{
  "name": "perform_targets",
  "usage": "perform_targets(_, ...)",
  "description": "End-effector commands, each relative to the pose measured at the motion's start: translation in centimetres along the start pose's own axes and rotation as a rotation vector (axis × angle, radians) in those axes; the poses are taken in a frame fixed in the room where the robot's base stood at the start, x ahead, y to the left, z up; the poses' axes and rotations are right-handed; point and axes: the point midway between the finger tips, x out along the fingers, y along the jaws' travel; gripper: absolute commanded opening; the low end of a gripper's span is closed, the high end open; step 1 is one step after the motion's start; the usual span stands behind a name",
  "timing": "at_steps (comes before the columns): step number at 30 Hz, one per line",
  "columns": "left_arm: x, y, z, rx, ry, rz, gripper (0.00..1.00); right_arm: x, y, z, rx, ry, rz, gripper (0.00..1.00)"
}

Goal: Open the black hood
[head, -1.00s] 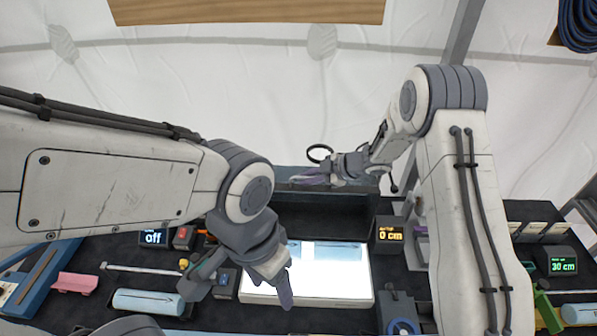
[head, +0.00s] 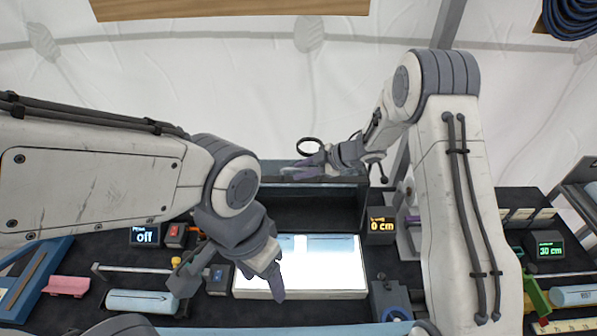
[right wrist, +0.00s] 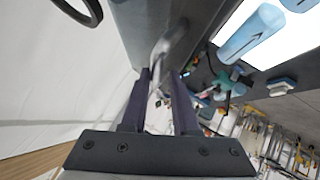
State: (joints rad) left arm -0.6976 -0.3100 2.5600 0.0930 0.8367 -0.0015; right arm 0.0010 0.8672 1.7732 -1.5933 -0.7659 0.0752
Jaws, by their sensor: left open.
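The black hood (head: 305,212) stands behind the bright light panel (head: 318,272) in the head view. Its dark inside faces me above the panel, and its upper edge is raised. My right gripper (head: 305,168) is at that upper edge. In the right wrist view, its two fingers (right wrist: 161,85) stand apart, with a grey bar (right wrist: 162,55) at their tips beside the hood's dark panel. I cannot tell if they grip the bar. My left gripper (head: 228,284) is open and empty, low over the panel's left front corner.
A display reading "off" (head: 145,235) and a red switch box (head: 176,235) are left of the hood. A pale blue cylinder (head: 142,301) and a pink block (head: 67,286) lie at the left.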

Motion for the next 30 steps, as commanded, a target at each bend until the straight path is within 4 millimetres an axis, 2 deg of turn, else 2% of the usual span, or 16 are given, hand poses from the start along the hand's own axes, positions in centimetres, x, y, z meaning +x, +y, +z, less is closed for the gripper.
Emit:
perform_targets(6,2.0,-0.2,0.1,0.001,0.001,0.0,0.64,-4.3,0.0,0.3,-0.002,-0.003,0.007,0.27)
perform_targets(13,3.0,-0.2,0.1,0.002,0.001,0.0,0.64,-8.0,0.1,0.2,-0.002,-0.002,0.007,0.27)
perform_targets(18,3.1,-0.2,0.1,0.002,0.001,0.0,0.64,-9.1,0.1,0.1,-0.002,-0.001,0.004,0.27)
perform_targets(30,3.1,-0.2,0.1,0.002,0.001,0.0,0.64,-9.1,0.1,0.0,-0.001,-0.001,0.003,0.27)
